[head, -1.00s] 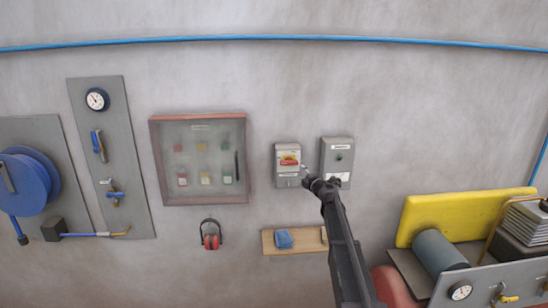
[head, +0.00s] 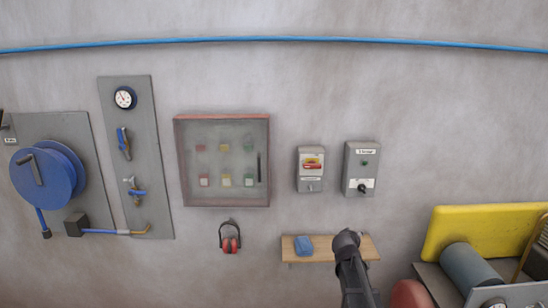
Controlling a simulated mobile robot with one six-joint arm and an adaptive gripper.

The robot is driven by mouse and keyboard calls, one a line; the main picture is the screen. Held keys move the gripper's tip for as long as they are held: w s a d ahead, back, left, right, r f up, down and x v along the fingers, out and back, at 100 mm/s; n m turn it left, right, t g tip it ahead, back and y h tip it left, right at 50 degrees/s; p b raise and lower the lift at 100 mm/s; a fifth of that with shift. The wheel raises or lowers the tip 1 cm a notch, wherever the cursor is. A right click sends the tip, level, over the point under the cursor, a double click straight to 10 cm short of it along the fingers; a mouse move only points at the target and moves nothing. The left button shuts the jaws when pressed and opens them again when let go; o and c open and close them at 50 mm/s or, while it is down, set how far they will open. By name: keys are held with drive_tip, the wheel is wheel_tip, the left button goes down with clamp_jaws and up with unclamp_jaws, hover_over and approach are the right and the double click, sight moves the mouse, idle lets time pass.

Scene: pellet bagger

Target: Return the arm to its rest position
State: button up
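My arm (head: 354,275) rises from the bottom edge of the head view, right of centre. Its dark top end (head: 346,242) is in front of the small wooden shelf, below the two grey wall boxes and apart from them. The fingers of my gripper cannot be made out, so its opening and anything in it are hidden. The grey box with the red and yellow switch (head: 312,164) and the grey box with a green lamp and black knob (head: 361,158) are both uncovered.
A blue cloth (head: 303,246) lies on the wooden shelf (head: 323,258). Red ear muffs (head: 230,237) hang below a clear-fronted cabinet (head: 222,160). A blue hose reel (head: 48,176) is at left. A yellow guard and grey roller (head: 472,268) stand at lower right.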

drive_tip(key=s+a+f+m+g+y+b, duration=0.1)
drive_tip(key=s+a+f+g+y, duration=0.1)
drive_tip(key=s, duration=0.8)
drive_tip(key=s+a+f+m+g+y+b, duration=0.1)
drive_tip(key=s+a+f+g+y, duration=0.1)
drive_tip(key=s+a+f+g, duration=0.3)
drive_tip(key=s+a+f+m+g+y+b, duration=0.1)
drive_tip(key=s+a+f+g, duration=0.3)
drive_tip(key=s, duration=1)
wheel_tip(320, 180, down, 4)
drive_tip(key=shift+s+a+r+m+y+b, duration=0.1)
drive_tip(key=shift+s+a+m+y+b, duration=0.25)
drive_tip(key=shift+y+b, duration=0.25)
drive_tip(key=shift+w, duration=0.1)
drive_tip(key=shift+c, duration=0.6)
